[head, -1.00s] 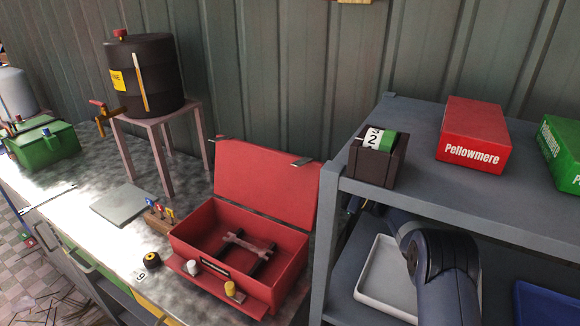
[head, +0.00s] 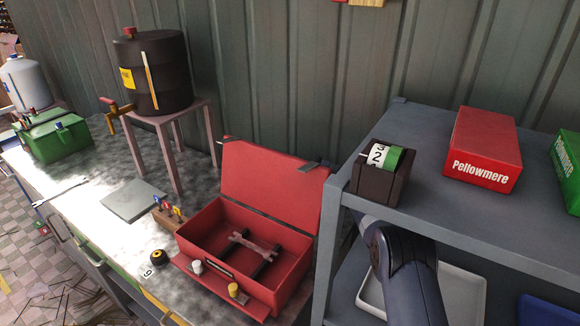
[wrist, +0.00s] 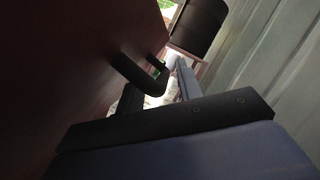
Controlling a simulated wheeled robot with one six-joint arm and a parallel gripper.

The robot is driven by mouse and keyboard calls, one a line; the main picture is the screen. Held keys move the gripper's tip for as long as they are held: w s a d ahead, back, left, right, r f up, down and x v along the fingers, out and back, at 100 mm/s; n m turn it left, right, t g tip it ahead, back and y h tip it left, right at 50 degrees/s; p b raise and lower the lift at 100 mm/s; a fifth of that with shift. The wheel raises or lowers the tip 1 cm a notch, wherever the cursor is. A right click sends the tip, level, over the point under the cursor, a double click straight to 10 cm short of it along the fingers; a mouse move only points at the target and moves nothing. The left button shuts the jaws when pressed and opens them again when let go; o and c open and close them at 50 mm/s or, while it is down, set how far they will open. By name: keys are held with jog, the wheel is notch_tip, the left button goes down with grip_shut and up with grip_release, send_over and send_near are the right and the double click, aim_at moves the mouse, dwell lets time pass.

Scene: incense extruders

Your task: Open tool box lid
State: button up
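The red tool box (head: 205,237) stands on the workbench, with its lid (head: 270,195) raised and leaning back towards the wall. Dark latches (head: 318,167) show at the lid's top edge. In the head view my gripper is out of sight, and my arm reaches in behind the shelf post. In the wrist view a dark reddish surface, apparently the lid's back (wrist: 60,60), fills the left, with a black bracket-like part (wrist: 140,72) on it. My gripper (wrist: 160,95) is beside it, fingers apart with a bright gap between, holding nothing visible.
A wrench (head: 255,244) lies in the box. A dark drum (head: 150,85) stands on a stand (head: 174,150) to the left. The grey shelf unit (head: 430,205) is close on the right, carrying a counter box (head: 380,185) and a red box (head: 485,145). The corrugated wall (head: 290,80) is behind.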

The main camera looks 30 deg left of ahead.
aim_at(285, 166)
grip_shut()
jog(key=shift+s+b, duration=0.1)
jog(key=shift+b, duration=0.2)
jog(key=s+n+b, duration=0.1)
jog(key=b, duration=0.1)
jog(key=s+r+n+b, duration=0.1)
jog(key=b, duration=0.1)
jog(key=shift+a+r+n+g+h+b, duration=0.1)
jog(key=shift+r+n+g+h+b, duration=0.05)
jog(key=shift+n+g+h+b, duration=0.2)
jog(key=shift+s+r, duration=0.2)
jog(key=shift+r, duration=0.05)
grip_release()
